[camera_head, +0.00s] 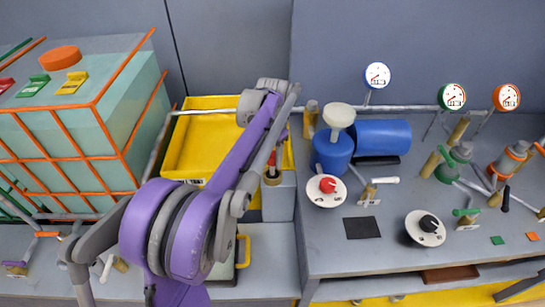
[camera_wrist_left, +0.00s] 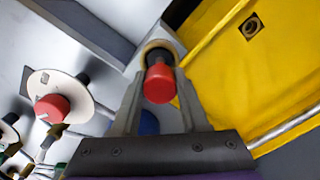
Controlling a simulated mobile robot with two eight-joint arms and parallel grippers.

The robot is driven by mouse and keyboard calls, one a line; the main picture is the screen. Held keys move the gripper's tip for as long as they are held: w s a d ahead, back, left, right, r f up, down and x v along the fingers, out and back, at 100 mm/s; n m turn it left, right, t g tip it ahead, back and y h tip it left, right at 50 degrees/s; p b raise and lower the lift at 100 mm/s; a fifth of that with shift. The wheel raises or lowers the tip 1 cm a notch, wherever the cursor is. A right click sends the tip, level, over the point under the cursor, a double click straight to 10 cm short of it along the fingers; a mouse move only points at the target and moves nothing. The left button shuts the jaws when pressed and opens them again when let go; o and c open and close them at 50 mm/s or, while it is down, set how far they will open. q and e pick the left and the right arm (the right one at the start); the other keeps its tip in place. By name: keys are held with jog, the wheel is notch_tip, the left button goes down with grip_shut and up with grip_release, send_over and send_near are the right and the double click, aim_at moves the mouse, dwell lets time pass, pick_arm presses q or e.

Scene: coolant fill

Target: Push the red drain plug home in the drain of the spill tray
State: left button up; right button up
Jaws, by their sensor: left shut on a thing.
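The red drain plug (camera_wrist_left: 159,84) is between the fingers of my left gripper (camera_wrist_left: 158,70) in the left wrist view. Its dark stem points at a brass ring (camera_wrist_left: 156,46) on top of a grey block; I cannot tell how deep the stem sits in it. In the head view, the plug (camera_head: 271,160) shows red above the brass ring, beside my purple arm, which hides most of the gripper. The yellow spill tray (camera_head: 205,102) lies behind and left of the block. Its drain (camera_wrist_left: 251,27) is an empty brass-rimmed hole in the wrist view. My right gripper is not seen.
A grey bench at right carries a white disc with a red knob (camera_head: 327,186), a blue drum (camera_head: 382,137), a disc with a black knob (camera_head: 427,226) and gauges. A pipe (camera_head: 210,111) runs along the tray. An orange-framed tank (camera_head: 75,130) stands at left.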

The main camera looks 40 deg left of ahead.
pick_arm(q)
jog(key=c, duration=0.5)
jog(key=shift+o, duration=0.2)
jog(key=shift+r+p, duration=2.1)
jog(key=shift+r, duration=0.95)
